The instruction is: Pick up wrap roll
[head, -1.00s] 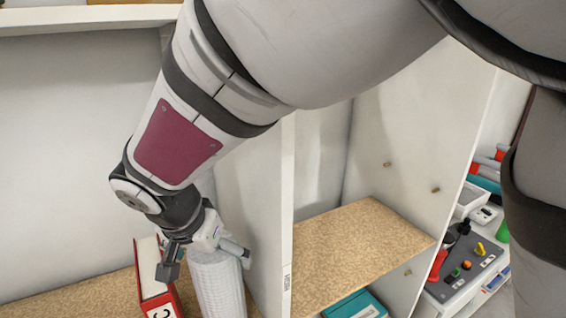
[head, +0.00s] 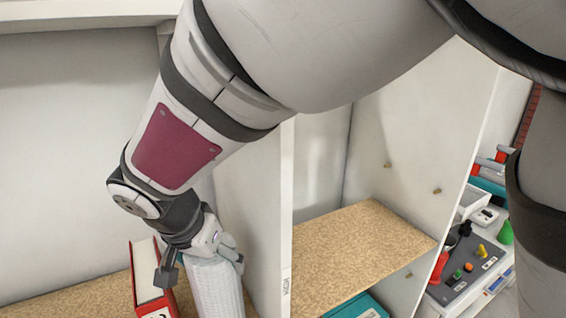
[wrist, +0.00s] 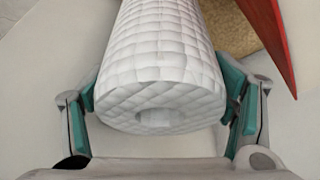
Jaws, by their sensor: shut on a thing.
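The wrap roll (head: 216,289) is a white, quilted-looking cylinder at the bottom of the head view. It stands roughly upright, leaning slightly, near the shelf's vertical divider. In the wrist view the roll (wrist: 166,65) fills the middle, with its round end and core recess facing the camera. My gripper (head: 203,262) is at the top end of the roll. In the wrist view my gripper (wrist: 163,108) has one teal-padded finger on each side of the roll, shut on it. The roll's lower end is cut off in the head view.
A red and white binder-like box (head: 151,283) stands close left of the roll. The white divider (head: 256,220) is close on the right. A speckled shelf board (head: 360,250) lies beyond it, with a teal item (head: 357,305) below. A control panel (head: 467,265) is at far right.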

